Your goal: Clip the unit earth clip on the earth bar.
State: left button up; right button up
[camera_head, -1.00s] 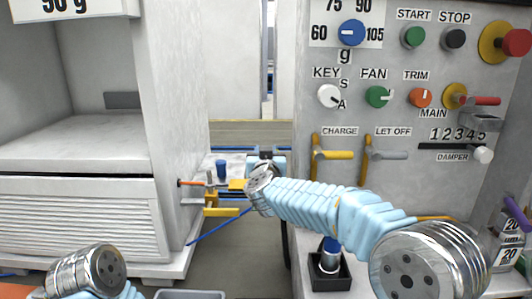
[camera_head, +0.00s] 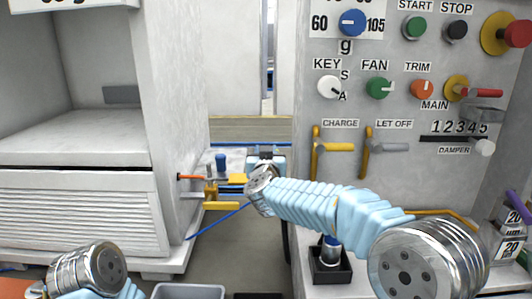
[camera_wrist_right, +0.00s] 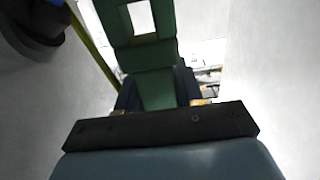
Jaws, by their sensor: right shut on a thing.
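My right arm reaches from the lower right to the middle of the head view. Its gripper (camera_head: 265,161) is at the gap between the cabinets, pointing away. In the right wrist view the gripper (camera_wrist_right: 155,95) is shut on a green piece with a rectangular window (camera_wrist_right: 154,88), apparently the earth clip. The clip cannot be made out in the head view. A thin orange bar (camera_head: 190,178) sticks out of the left cabinet's side, left of the gripper; I cannot tell if it is the earth bar. My left gripper is out of view; only its arm shows at lower left.
Yellow fittings (camera_head: 221,206) and a blue-topped post (camera_head: 220,163) stand left of my right gripper. A blue cable (camera_head: 218,223) runs below them. The control panel (camera_head: 350,108) is close on the right, the white cabinet (camera_head: 75,215) on the left. A grey tray (camera_head: 188,291) is below.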

jog(key=shift+f+b, duration=0.65)
jog(key=shift+f, duration=0.45)
jog(key=o, duration=1.2)
jog(key=shift+c, duration=0.2)
jog(key=s+b, duration=0.1)
jog(key=s, duration=1.2)
jog(key=shift+s, duration=0.4)
